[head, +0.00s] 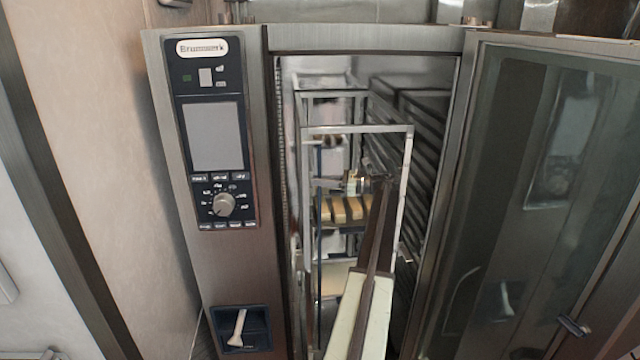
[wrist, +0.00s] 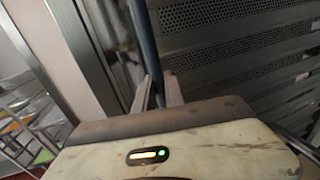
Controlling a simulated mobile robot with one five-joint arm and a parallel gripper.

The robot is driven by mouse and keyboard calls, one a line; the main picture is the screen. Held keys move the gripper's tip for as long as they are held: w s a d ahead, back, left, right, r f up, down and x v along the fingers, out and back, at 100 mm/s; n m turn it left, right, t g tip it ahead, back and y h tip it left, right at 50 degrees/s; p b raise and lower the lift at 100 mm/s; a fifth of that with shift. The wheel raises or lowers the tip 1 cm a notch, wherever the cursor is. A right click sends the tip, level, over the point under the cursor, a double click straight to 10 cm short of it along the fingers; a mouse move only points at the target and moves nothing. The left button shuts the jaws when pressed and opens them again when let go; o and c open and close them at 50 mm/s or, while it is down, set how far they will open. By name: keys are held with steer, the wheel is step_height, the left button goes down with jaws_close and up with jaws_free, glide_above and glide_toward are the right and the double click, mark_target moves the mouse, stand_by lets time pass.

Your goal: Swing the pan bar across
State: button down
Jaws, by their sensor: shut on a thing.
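The pan bar (head: 318,232) is a thin dark blue upright bar at the left front of a metal rack (head: 408,150) inside an open oven. It also shows in the wrist view (wrist: 142,35), running down between my fingers. My gripper (head: 322,183) is inside the oven opening, shut on the bar at about its upper middle. In the wrist view both fingers (wrist: 157,92) lie on either side of the bar. My arm hides part of the rack and the bar's lower surroundings.
The oven's glass door (head: 530,180) stands open at the right. The control panel (head: 215,135) is at the left. Dark side rails (head: 425,140) line the oven's right wall, close to my arm.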

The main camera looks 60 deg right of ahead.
steer(key=shift+w+n+y, duration=0.1)
steer(key=shift+n+y, duration=0.3)
steer(key=shift+y, duration=0.2)
steer(key=c, duration=1.4)
jaws_free()
steer(key=shift+w, duration=0.1)
